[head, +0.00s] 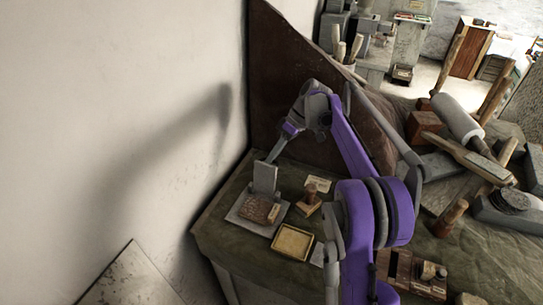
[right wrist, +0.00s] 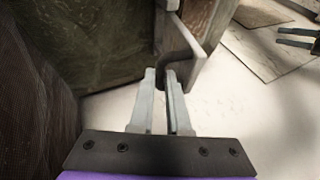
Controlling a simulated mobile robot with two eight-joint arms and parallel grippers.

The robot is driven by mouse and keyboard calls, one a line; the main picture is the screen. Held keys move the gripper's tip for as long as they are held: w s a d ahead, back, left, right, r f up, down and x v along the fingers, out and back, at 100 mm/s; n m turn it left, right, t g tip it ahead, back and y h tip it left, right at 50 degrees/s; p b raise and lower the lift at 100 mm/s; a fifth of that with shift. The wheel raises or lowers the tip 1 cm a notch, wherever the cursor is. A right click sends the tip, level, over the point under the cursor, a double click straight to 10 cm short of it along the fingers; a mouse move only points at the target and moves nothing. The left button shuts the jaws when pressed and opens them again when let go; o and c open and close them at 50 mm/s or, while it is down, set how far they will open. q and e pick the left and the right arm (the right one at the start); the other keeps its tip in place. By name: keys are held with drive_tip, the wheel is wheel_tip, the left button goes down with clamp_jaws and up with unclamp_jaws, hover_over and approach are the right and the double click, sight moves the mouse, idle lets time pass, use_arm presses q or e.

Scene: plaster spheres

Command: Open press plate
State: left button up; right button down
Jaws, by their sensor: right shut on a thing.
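The press in the head view has a flat grey base (head: 238,215) with a brown textured block (head: 258,209) on it. A grey plate (head: 264,179) stands up nearly vertical at the back of the block. My right gripper (head: 272,157) reaches down to the top edge of this plate.
A wooden stamp (head: 308,203) and a shallow yellowish tray (head: 292,242) are close to the press on the dark green table (head: 215,222). The wall (head: 130,130) is close on the left. Wooden tools and blocks (head: 465,150) crowd the right side.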

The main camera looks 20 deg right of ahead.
idle(0.5)
drive_tip(key=c, duration=0.9)
unclamp_jaws()
drive_tip(key=shift+a, duration=0.1)
use_arm(q)
drive_tip(key=shift+w+r+p, duration=0.25)
drive_tip(key=shift+r+p, duration=0.1)
drive_tip(key=shift+r, duration=0.15)
drive_tip(key=shift+w+r+p, duration=0.2)
drive_tip(key=shift+r+p, duration=0.1)
drive_tip(key=shift+r, duration=0.2)
use_arm(e)
drive_tip(key=v, duration=1.1)
drive_tip(key=shift+w+f, duration=0.1)
